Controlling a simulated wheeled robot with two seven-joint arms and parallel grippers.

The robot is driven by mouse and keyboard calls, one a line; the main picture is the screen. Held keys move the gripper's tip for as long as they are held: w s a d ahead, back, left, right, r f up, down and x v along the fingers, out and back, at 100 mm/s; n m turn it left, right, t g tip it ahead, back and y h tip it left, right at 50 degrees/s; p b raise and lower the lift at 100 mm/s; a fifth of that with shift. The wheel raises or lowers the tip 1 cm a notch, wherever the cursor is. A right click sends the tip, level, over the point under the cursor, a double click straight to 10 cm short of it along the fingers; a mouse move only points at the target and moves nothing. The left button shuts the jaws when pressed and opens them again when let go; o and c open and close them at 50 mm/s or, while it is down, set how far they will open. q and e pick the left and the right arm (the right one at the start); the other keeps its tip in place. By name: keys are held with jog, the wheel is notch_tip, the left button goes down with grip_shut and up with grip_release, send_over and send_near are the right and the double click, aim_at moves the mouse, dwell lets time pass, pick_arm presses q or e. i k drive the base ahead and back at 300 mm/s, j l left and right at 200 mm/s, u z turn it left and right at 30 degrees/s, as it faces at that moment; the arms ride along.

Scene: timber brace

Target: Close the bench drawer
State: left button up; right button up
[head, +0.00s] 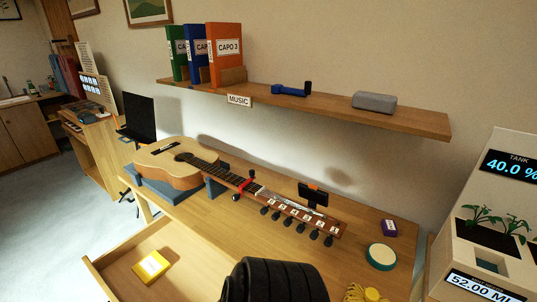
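The bench drawer (121,247) is pulled open at the lower left of the head view, sticking out from under the wooden bench top (345,257). A yellow box (152,266) with a white label lies inside it. The near part of the drawer runs out of the picture at the bottom, and a dark ribbed shape at the bottom middle covers what lies behind it. Neither of my grippers can be made out in this view.
An acoustic guitar (172,163) lies on blue supports on the bench, its headstock pointing right. A green-rimmed round tin (381,256), a purple box (389,228) and a yellow coiled cord (365,293) sit at the right. A shelf (330,111) hangs above.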

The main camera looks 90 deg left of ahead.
aim_at(197, 273)
jog(key=u, duration=0.45)
jog(key=l+u, duration=0.1)
jog(key=u, duration=0.8)
jog(key=k+u, duration=0.1)
jog(key=u, duration=0.8)
jog(key=k+u, duration=0.1)
jog(key=u, duration=1.85)
